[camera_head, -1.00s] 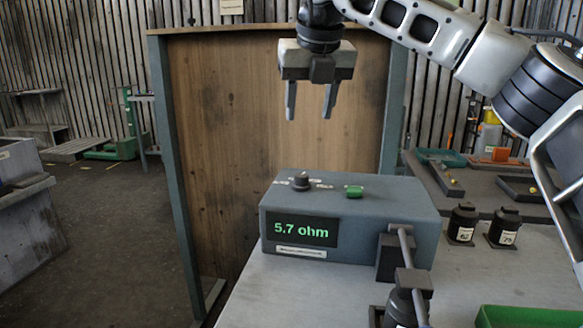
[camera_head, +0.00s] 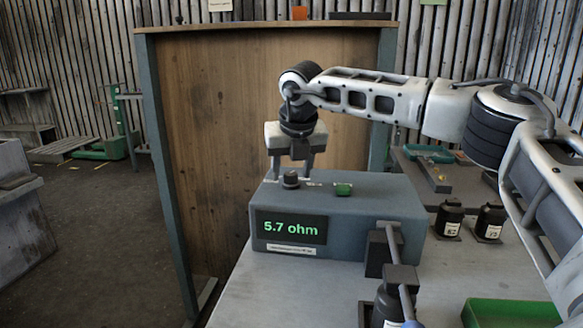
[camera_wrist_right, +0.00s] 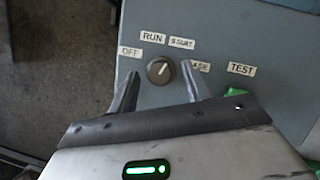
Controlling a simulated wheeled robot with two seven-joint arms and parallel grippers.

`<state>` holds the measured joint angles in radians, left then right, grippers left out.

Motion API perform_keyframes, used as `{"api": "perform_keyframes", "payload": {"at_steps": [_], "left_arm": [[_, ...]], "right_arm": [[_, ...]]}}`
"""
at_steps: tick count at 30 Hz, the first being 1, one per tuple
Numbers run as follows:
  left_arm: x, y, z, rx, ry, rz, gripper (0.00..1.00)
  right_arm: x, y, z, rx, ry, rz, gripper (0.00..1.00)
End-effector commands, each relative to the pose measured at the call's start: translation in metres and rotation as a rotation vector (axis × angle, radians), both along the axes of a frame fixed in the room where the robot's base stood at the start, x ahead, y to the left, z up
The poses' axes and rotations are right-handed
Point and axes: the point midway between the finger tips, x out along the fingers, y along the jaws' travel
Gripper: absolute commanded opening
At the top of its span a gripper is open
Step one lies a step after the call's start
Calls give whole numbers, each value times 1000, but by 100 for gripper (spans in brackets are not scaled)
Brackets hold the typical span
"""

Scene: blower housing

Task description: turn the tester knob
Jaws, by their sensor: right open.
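The grey-blue tester (camera_head: 345,235) stands on the bench, and its screen reads 5.7 ohm. Its dark round knob (camera_head: 290,180) is on the top left. In the wrist view the knob (camera_wrist_right: 160,72) has a pale pointer line aimed up and right, between the RUN label and the label right of it. My right gripper (camera_head: 291,174) points down over the knob, open. In the wrist view its fingertips (camera_wrist_right: 159,77) lie on either side of the knob, with gaps showing; I cannot tell whether they are level with it. My left gripper is not in view.
A green button (camera_head: 343,189) sits right of the knob, near the TEST label in the wrist view. A dark clamp-like fixture (camera_head: 385,250) stands at the tester's front right. Two black labelled containers (camera_head: 450,220) are to the right. A wooden panel (camera_head: 230,130) rises behind.

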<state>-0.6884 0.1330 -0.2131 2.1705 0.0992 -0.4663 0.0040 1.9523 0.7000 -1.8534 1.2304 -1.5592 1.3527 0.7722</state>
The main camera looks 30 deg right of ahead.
Motion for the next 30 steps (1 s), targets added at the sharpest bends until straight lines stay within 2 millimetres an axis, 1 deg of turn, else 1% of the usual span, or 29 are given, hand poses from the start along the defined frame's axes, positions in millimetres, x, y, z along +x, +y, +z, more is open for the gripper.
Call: {"api": "perform_keyframes", "payload": {"at_steps": [8,9,11,12,13,14,23,30], "left_arm": [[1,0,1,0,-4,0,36],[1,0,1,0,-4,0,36],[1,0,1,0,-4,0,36],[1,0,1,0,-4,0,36],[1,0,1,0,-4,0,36],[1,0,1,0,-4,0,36],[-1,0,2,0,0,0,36],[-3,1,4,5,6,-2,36]], "right_arm": [[1,0,-2,0,0,1,49],[1,0,-2,0,0,1,43],[1,0,-2,0,0,1,27],[1,0,-2,0,0,1,16],[1,0,-2,0,0,1,7],[1,0,-2,0,0,1,5],[0,-1,-2,-1,1,23,5],[0,-2,-2,2,3,139,5]]}}
